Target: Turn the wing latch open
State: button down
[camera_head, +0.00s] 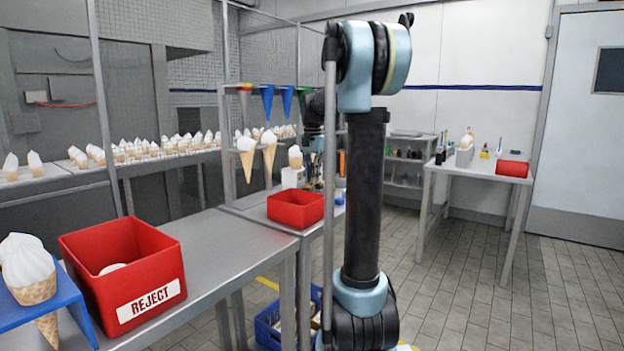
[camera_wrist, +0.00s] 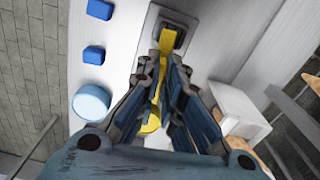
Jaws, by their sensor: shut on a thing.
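The wing latch (camera_wrist: 176,31) is yellow and shows in the wrist view, set on a dark grey plate at the top centre of a pale panel. Its yellow handle runs down between my fingers, and a rounded yellow part shows lower between them. My gripper (camera_wrist: 162,74) is shut on the latch, with one dark finger on each side of it. The fingers hide part of the handle. In the head view my own arm stands in front, and I cannot make out the latch there.
A white box (camera_wrist: 240,112) is at right. In the head view, a red bin (camera_head: 296,208) stands on the bench beside my arm. Floor is clear at right.

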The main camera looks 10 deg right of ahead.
jog(key=n, duration=0.8)
jog(key=shift+d+n, duration=0.15)
jog(key=shift+n, duration=0.15)
jog(key=n, duration=0.4)
jog(key=shift+n, duration=0.3)
jog(key=shift+w+d+n, duration=0.1)
jog(key=shift+d+n, duration=0.05)
jog(key=shift+n, duration=1.55)
jog(key=c, duration=1.7)
grip_release()
